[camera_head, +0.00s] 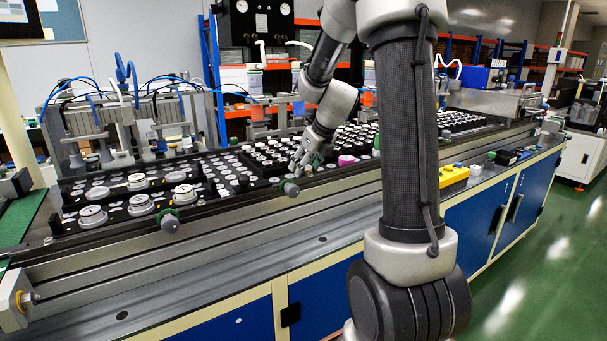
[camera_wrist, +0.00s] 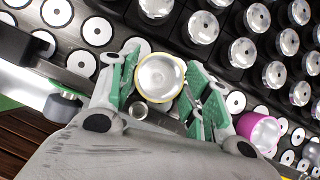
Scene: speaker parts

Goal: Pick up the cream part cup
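The cream part cup (camera_wrist: 160,77) is in the wrist view, a round pale-yellow rim around a silvery inside. It stands between the two green-padded fingers of my gripper (camera_wrist: 164,62). Both fingers lie close beside its rim. I cannot tell whether the pads press on it or a small gap remains. In the head view my gripper (camera_head: 299,165) is low over the near edge of the parts tray (camera_head: 240,208), and I cannot make out the cream cup there.
A magenta cup (camera_wrist: 259,131) stands to the right of my gripper; it also shows in the head view (camera_head: 346,160). Several silver-topped parts (camera_wrist: 203,27) stand close above and right. A grey knob (camera_wrist: 62,105) is at left. A yellow block (camera_head: 453,175) lies on the bench right.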

